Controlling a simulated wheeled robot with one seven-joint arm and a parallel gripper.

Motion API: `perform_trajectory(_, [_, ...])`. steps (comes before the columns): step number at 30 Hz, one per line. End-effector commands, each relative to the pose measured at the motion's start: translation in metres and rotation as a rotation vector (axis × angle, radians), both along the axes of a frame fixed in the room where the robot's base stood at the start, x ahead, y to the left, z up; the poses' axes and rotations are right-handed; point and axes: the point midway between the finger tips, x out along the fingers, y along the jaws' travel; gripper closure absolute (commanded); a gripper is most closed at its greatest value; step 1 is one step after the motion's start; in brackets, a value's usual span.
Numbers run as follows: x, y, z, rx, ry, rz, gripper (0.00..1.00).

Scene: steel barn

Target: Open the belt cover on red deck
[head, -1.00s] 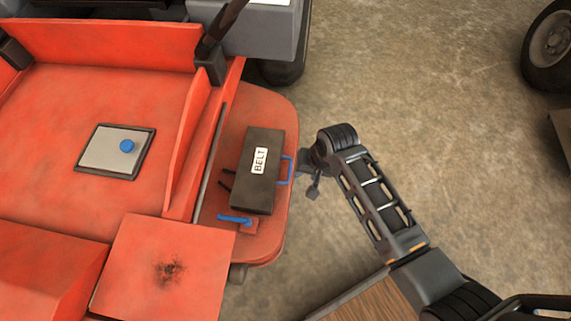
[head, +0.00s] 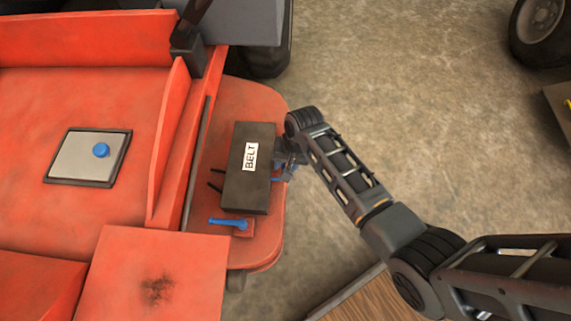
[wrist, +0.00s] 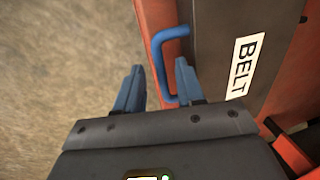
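The belt cover (head: 247,185) is a dark box with a white BELT label, lying closed on the red deck (head: 268,105) in the head view. It also fills the upper right of the wrist view (wrist: 215,40). Its blue handle (wrist: 157,62) sticks out from the side facing my gripper. My gripper (wrist: 158,75) is open, with blue fingers on either side of the lower part of the handle as seen in the wrist view. I cannot tell whether either finger touches it. In the head view my gripper (head: 288,168) is at the cover's right side, partly hidden by my wrist.
A blue lever (head: 229,223) sits on the deck just below the cover. A grey panel with a blue knob (head: 101,150) is on the red body at left. A tyre (head: 537,35) stands at upper right. Concrete floor (head: 400,100) is open to the right.

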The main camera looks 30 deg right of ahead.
Motion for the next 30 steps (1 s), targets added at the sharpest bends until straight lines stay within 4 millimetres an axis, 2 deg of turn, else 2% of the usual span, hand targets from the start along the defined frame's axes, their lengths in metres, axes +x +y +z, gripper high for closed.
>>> perform_trajectory(7, [0.0002,0.0003,-0.0002,-0.001,-0.001,0.001,0.62])
perform_trajectory(19, [0.0,0.0002,-0.0004,0.0,0.0,0.001,1.0])
perform_trajectory(30, [-0.0001,0.0,-0.0004,0.0,0.0,0.0,1.0])
